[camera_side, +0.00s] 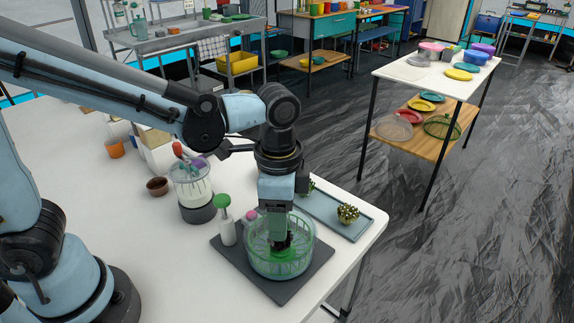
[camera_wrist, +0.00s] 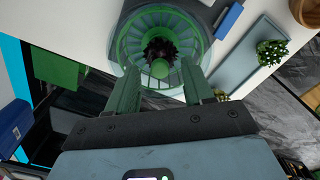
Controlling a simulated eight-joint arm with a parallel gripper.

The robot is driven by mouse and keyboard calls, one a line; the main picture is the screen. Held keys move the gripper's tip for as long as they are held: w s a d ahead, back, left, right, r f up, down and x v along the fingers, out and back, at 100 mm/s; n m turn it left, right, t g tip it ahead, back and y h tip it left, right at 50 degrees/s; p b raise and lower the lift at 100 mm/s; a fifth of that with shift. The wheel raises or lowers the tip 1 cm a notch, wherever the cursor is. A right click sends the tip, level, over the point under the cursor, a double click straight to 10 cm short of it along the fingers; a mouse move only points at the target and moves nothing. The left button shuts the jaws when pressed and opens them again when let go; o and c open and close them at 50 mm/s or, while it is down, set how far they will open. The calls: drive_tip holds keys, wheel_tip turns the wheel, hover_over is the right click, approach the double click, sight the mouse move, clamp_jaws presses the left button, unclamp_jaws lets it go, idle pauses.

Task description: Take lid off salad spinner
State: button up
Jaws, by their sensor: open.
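The salad spinner (camera_side: 265,262) stands upright on a dark square mat (camera_side: 292,293) near the table's front edge. It has a clear round wall with green ribs. I cannot clearly tell the clear lid from the bowl. My gripper (camera_side: 279,238) points down over the middle of the spinner and hides part of it.
A white bottle with a green top (camera_side: 226,222) stands close left of the spinner, with a blender (camera_side: 193,185) behind it. A blue-grey tray (camera_side: 330,219) with small plants lies to the right. A small shelf table (camera_side: 433,75) stands apart behind.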

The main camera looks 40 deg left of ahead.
drive_tip(key=shift+f, duration=0.5)
drive_tip(key=shift+c, duration=0.5)
clamp_jaws()
drive_tip(key=shift+r, duration=0.1)
